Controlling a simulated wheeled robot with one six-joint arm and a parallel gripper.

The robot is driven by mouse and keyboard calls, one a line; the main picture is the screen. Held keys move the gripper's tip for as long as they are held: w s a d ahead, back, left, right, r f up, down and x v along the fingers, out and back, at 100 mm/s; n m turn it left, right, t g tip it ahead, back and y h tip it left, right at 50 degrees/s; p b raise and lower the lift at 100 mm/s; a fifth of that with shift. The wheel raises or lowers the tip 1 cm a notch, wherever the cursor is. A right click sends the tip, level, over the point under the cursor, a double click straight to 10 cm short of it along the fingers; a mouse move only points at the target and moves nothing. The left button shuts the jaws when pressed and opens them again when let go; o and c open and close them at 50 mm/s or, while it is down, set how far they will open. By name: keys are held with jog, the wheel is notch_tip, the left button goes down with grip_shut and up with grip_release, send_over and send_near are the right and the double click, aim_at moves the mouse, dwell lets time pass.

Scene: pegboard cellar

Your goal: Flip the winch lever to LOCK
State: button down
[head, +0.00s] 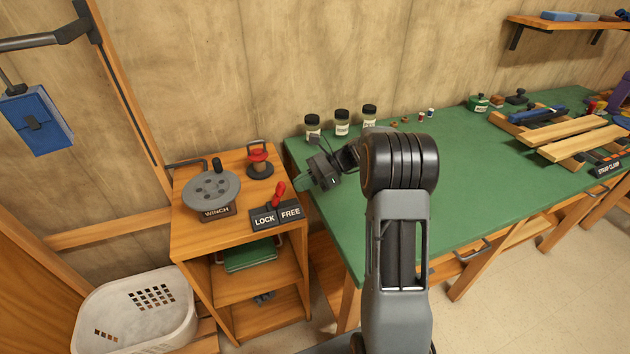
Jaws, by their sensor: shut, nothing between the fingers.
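The winch lever (278,193) has a red handle and stands on a dark plate marked LOCK on the left and FREE on the right. Its handle leans to the right, toward the FREE side. The grey round winch (211,189) with a crank handle sits left of it on the wooden cart. My gripper (318,178) is shut and empty, to the right of the lever and apart from it, over the left end of the green bench. Its fingertips are small and dark in this view.
A red-topped device (260,160) stands behind the lever. Several jars (342,124) line the back of the green bench (450,190). A white basket (135,310) is on the lower left. A blue block (36,118) hangs at the upper left.

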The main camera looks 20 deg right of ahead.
jog(key=shift+a+r, duration=0.3)
jog(key=shift+a, duration=0.4)
